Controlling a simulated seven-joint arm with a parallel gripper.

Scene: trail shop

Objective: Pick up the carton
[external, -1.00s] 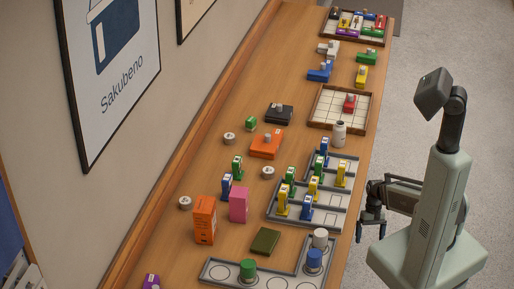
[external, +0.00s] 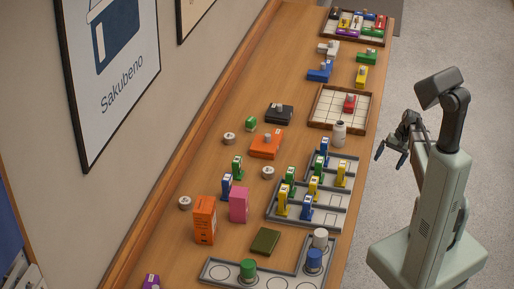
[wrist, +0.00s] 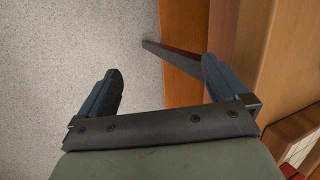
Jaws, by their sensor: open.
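An orange carton (external: 204,220) with dark print stands upright on the table's near left part in the external view. A pink box (external: 238,205) stands just right of it. My gripper (external: 390,157) is open and empty, off the right edge of the table and well away from the carton. In the wrist view my open fingers (wrist: 161,68) have floor and the table's side beyond them. The carton does not show in the wrist view.
Grey trays (external: 335,214) with yellow, blue and green pieces lie between my gripper and the carton. A dark green box (external: 265,241) lies near the carton.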

